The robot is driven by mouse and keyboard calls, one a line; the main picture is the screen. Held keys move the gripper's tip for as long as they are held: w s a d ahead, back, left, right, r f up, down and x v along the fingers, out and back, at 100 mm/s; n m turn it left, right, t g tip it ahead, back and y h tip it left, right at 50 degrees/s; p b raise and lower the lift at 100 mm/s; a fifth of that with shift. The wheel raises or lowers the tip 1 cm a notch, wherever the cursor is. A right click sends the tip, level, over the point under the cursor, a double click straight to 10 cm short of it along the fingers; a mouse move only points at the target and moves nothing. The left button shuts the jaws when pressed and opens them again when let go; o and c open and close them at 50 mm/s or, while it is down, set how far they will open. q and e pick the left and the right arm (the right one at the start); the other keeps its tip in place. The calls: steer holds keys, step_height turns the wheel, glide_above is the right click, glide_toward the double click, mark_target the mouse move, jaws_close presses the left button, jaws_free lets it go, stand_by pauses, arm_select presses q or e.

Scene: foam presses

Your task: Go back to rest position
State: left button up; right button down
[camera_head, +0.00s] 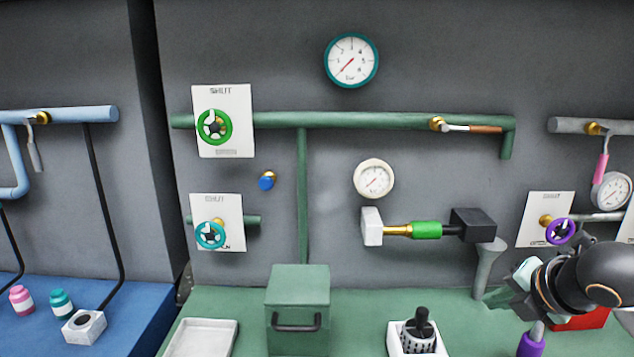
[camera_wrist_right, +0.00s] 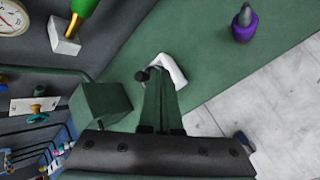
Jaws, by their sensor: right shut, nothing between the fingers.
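My right gripper (camera_head: 497,297) comes in from the right, above the right part of the green bench (camera_head: 350,307). Its fingers point left and look closed and empty. In the right wrist view the shut fingers (camera_wrist_right: 158,88) reach up from the bottom middle and partly cover the white holder with a black-handled tool. Beside them on the left is the green box (camera_wrist_right: 103,112). My left gripper is not in view.
The holder (camera_head: 417,345) and green box (camera_head: 298,310) stand on the bench. A purple bottle (camera_head: 531,342) and a red thing (camera_head: 583,320) lie close to my right arm. The purple valve wheel (camera_head: 561,231) and a grey funnel-like post (camera_head: 487,265) are behind it.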

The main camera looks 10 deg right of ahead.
steer(key=s+a+f+m+g, duration=0.2)
steer(key=a+f+m, duration=0.25)
steer(key=f, duration=0.75)
steer(key=s+a+f+m+g+y, duration=0.1)
steer(key=s+a+f+m+g, duration=0.1)
steer(key=s+a+f+m, duration=0.55)
steer(key=s+a+f+m+g, duration=0.1)
steer(key=s+a+f+m, duration=0.4)
steer(key=s+f+m, duration=0.45)
steer(key=w+a+f+t+y+p, duration=0.2)
steer(key=w+a+f+t+p, duration=0.1)
steer(key=w+a+f+t, duration=0.1)
step_height(320, 180, down, 3)
steer(key=shift+r+t+p, duration=0.2)
steer(key=shift+t+p, duration=0.1)
steer(key=shift+t, duration=0.5)
steer(key=shift+w+a, duration=0.1)
